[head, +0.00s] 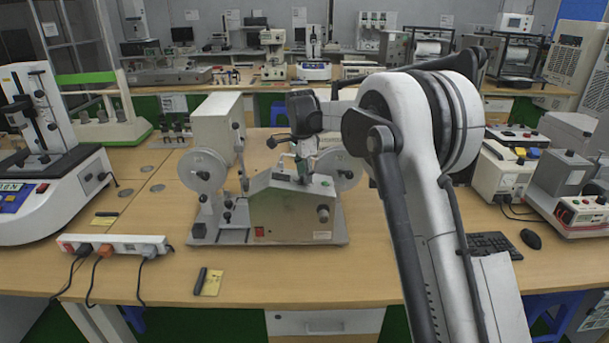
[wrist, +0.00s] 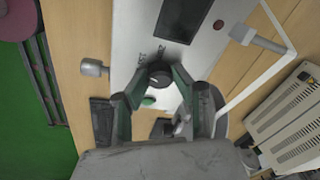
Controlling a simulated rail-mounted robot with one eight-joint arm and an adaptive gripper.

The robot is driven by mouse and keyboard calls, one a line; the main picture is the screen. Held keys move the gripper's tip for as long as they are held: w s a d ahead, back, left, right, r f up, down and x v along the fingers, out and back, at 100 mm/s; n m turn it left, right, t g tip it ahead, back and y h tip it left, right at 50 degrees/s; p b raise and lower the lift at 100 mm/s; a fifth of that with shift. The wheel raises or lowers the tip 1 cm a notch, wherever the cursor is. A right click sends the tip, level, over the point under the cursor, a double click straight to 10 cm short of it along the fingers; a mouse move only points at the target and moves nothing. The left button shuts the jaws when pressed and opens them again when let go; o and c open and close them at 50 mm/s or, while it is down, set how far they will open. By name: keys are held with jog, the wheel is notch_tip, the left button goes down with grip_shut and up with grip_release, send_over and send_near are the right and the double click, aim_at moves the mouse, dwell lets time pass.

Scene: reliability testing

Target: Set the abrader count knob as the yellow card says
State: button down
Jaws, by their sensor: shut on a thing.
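The abrader (head: 295,215) is a grey-beige machine with large side wheels on the middle of the bench. The wrist view shows a round black knob (wrist: 159,79) on its pale panel (wrist: 130,30), with dark lettering beside it too blurred to read. My gripper (wrist: 161,74) has its dark green fingers on both sides of this knob and is shut on it. In the head view my gripper (head: 303,168) reaches down onto the machine's top, and the knob is hidden. A yellow card (head: 212,284) lies near the bench's front edge beside a black object; its writing is unreadable.
A second yellow card (head: 104,218) lies left, behind a power strip (head: 115,243). Other instruments flank the abrader.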

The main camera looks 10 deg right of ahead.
jog(key=shift+m, duration=0.3)
jog(key=c, duration=1.4)
grip_release()
jog(key=shift+r, duration=0.1)
jog(key=r, duration=0.4)
jog(key=s+r, duration=0.1)
jog(key=r, duration=0.6)
jog(key=shift+s+a+r, duration=0.15)
jog(key=shift+a+r, duration=0.2)
jog(key=shift+r, duration=0.05)
